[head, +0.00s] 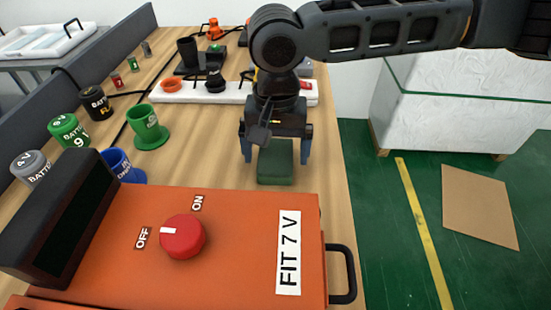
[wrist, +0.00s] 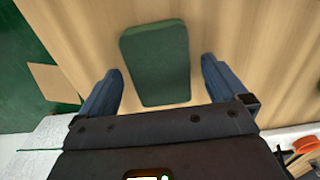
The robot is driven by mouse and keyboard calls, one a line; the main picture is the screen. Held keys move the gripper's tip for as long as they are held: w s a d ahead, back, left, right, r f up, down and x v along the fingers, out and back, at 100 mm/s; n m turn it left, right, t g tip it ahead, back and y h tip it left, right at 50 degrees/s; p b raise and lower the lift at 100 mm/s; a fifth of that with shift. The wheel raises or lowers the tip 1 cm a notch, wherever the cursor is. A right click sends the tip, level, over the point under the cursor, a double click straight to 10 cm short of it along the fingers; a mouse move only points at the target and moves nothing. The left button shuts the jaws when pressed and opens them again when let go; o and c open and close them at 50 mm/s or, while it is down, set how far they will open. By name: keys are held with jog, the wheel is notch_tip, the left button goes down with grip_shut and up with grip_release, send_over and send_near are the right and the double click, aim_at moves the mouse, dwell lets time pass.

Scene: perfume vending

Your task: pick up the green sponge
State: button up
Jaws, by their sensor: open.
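The green sponge (head: 275,164) lies on the wooden table behind the orange box in the head view. It also shows in the wrist view (wrist: 157,62) as a dark green block with rounded corners. My gripper (head: 276,158) is open above the sponge in the head view, its two blue fingers on either side of it. In the wrist view the fingers of my gripper (wrist: 160,82) stand left and right of the sponge's near end, with gaps on both sides. I see no contact between fingers and sponge.
An orange box (head: 240,240) with a red knob (head: 182,237) stands in front of the sponge. A green holder (head: 148,127) and a blue one (head: 122,166) stand to the left. A white strip (head: 225,93) with parts lies behind. The table's right edge is close.

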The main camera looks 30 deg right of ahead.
aim_at(278, 154)
jog(key=shift+c, duration=0.2)
jog(key=c, duration=1.2)
jog(key=shift+o, duration=0.2)
jog(key=shift+r, duration=0.2)
jog(key=shift+r, duration=0.25)
jog(key=r, duration=0.3)
jog(key=shift+d+r, duration=0.3)
jog(key=shift+r, duration=0.05)
jog(key=s+d+r, duration=0.1)
jog(key=d+r, duration=0.5)
jog(key=d, duration=0.5)
jog(key=shift+s+r, duration=0.25)
